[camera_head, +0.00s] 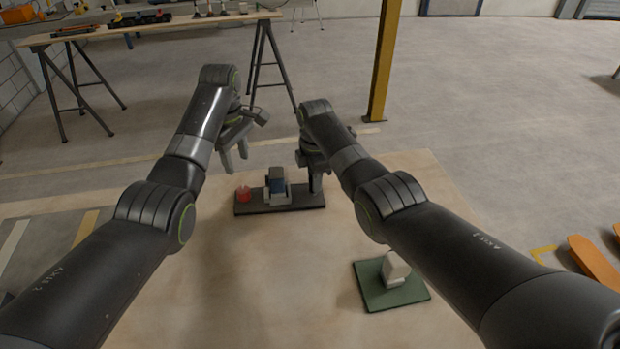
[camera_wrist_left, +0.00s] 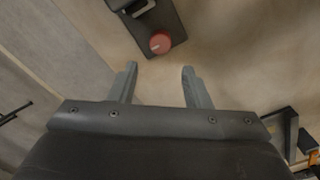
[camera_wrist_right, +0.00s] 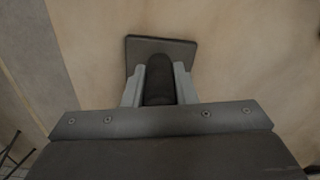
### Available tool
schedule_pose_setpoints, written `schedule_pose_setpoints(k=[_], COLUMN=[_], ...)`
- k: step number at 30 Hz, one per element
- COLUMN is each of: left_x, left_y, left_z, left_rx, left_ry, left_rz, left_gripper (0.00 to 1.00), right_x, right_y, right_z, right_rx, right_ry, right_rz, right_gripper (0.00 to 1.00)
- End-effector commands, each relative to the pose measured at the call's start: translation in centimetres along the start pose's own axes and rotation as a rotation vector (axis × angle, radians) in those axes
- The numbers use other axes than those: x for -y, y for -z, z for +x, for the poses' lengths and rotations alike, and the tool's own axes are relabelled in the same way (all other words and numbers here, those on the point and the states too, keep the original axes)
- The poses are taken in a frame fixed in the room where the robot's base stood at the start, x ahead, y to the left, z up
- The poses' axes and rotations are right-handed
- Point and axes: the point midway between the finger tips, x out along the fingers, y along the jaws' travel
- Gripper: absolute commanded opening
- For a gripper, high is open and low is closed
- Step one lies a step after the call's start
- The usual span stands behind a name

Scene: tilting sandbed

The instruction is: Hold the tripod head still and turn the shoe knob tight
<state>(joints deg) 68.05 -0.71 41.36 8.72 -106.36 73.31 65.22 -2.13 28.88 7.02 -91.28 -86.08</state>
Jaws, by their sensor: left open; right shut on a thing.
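The tripod head stands on a dark base plate (camera_head: 255,207) on the table, with a grey and blue clamp block (camera_head: 277,187) in its middle. The red shoe knob (camera_head: 243,194) is at the plate's left end and also shows in the left wrist view (camera_wrist_left: 160,42). A dark upright post (camera_wrist_right: 160,80) rises at the right end. My right gripper (camera_head: 315,178) is shut on this post, a finger on each side. My left gripper (camera_head: 235,160) is open and empty, above and apart from the knob; in the left wrist view the knob lies beyond the fingertips.
A green pad (camera_head: 372,293) with a whitish block (camera_head: 396,268) on it sits on the table (camera_head: 270,290) at the near right, beside my right arm. The table's near middle is clear. A yellow post (camera_head: 385,60) and a workbench (camera_head: 150,28) stand beyond the table.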

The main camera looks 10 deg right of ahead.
Motion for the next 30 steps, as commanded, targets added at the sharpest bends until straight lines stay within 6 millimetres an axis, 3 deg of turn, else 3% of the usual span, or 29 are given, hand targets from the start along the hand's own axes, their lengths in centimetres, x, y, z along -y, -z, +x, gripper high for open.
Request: schedule_pose_setpoints(k=[8, 17, 23, 30], left_x=[-0.8, -0.8, 1.7, 6.5], left_y=[1.4, 3.8, 4.3, 2.4], left_z=[2.2, 4.0, 4.1, 5.7], left_rx=[0.023, 0.169, 0.364, 0.659], left_ry=[-0.177, -0.593, -0.822, -0.918], left_rz=[-0.180, -0.617, -0.895, -1.161], left_gripper=[0.54, 0.54, 0.54, 0.54], right_x=[0.0, 0.0, 0.0, 0.0], right_y=[0.0, 0.0, 0.0, 0.0], right_z=[0.0, 0.0, 0.0, -0.1], right_rx=[0.000, 0.000, 0.000, 0.000], right_ry=[0.000, -0.001, -0.001, -0.001], right_rz=[0.000, 0.000, 0.001, 0.000], right_gripper=[0.00, 0.00, 0.00, 0.00])
